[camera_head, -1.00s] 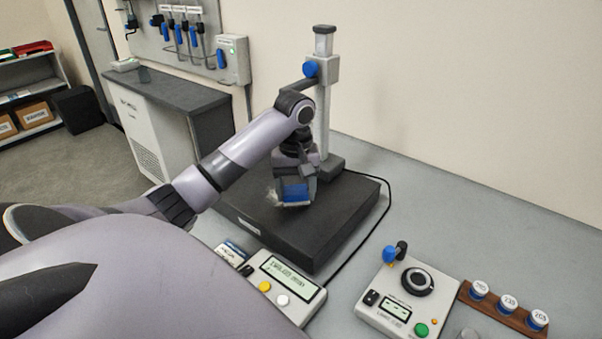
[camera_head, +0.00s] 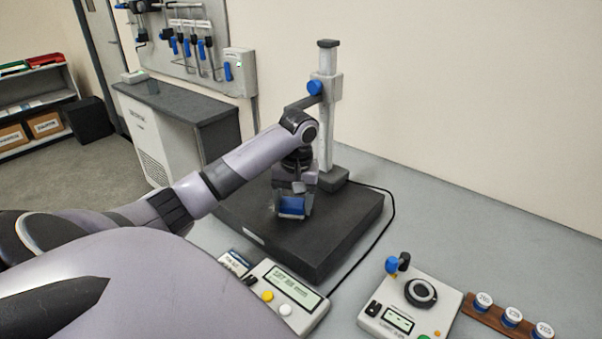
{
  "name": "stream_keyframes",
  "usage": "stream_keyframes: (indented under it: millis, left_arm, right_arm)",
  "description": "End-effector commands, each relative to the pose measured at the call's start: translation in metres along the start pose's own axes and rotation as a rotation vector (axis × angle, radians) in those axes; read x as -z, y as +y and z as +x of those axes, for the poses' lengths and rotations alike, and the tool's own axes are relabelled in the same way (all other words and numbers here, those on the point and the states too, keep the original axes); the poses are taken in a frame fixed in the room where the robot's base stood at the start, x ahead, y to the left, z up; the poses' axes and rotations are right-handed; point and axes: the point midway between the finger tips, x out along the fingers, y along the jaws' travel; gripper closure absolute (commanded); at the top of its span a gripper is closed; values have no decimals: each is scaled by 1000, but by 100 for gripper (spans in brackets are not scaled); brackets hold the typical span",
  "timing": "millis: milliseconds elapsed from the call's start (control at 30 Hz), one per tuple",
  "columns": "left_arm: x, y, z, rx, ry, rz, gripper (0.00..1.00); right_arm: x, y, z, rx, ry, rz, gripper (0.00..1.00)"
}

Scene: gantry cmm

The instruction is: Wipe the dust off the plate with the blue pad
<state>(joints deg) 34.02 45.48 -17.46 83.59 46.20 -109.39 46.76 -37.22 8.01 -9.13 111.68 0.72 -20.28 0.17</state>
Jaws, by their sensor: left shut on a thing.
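The plate (camera_head: 335,242) is a thick dark slab on the grey bench, below my left arm. My left gripper (camera_head: 292,193) points down over the plate's left middle part. It is shut on the blue pad (camera_head: 291,206), which shows below the fingers, at or just above the plate's top. I cannot tell whether the pad touches the plate. A faint pale patch, perhaps dust, shows just left of the pad. My right gripper is not in view.
A stand with a grey column (camera_head: 327,120) and blue knob rises at the plate's back. A display box (camera_head: 284,296) sits in front of the plate. A dial box (camera_head: 410,304) and a wooden rack (camera_head: 498,322) are at right. A black cable (camera_head: 388,222) curves along the plate's right side.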

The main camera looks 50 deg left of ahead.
Motion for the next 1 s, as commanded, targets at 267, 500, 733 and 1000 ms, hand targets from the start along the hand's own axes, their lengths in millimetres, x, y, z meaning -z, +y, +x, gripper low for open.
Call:
stream_keyframes:
  millis: [267, 500, 733, 1000]
  left_arm:
    - [31, -43, -16, -69, -25, -205, 61]
    - [19, -25, -19, -70, -27, -204, 61]
    - [15, -18, -20, -72, -25, -206, 61]
    - [4, -1, -22, -73, -23, -206, 61]
  right_arm:
    - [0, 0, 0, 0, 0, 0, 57]
    - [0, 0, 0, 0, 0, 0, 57]
    - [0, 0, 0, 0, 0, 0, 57]
    - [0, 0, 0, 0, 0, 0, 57]
